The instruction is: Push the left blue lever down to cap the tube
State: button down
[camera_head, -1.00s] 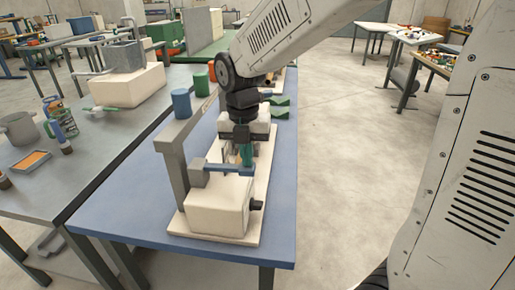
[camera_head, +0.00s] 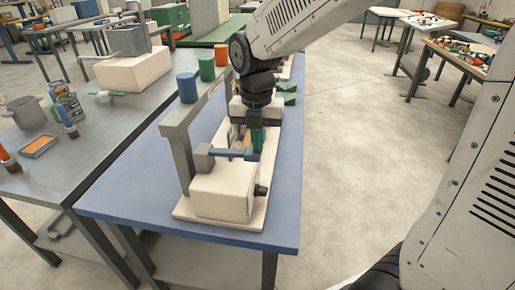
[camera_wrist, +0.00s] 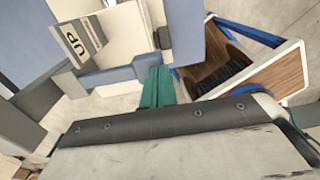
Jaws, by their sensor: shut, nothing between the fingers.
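The blue lever (camera_head: 232,154) is a bar lying roughly level across the near end of the winder, joined to a grey-blue block on its left. My gripper (camera_head: 257,143) has teal fingers, pressed together and empty, pointing down at the right end of the lever. The closed fingers also show in the wrist view (camera_wrist: 155,86), close against the bar's end. I cannot tell whether they touch it. I cannot make out the tube.
The winder's cream block (camera_head: 222,195) stands on the blue table (camera_head: 125,205). A wood-sided box with dark bristles (camera_wrist: 245,72) lies right of the fingers. Open floor lies right of the table.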

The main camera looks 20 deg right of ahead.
notch_tip(320, 180, up, 11)
jog(key=d, duration=0.1)
jog(key=shift+s, duration=0.35)
jog(key=shift+d, duration=0.1)
dwell(0.5)
jog(key=s+d+f+m, duration=0.2)
jog(key=s+m, duration=0.8)
jog(key=m, duration=0.5)
jog(key=s+d+f+m+t, duration=0.1)
jog(key=s+d+f+m, duration=0.2)
jog(key=s+m, duration=0.7)
jog(key=d+m, duration=0.1)
jog(key=m, duration=0.3)
jog(key=shift+s+f+m+t, duration=0.2)
jog(key=shift+m+t, duration=0.1)
jog(key=shift+m, duration=0.1)
jog(key=shift+a, duration=0.1)
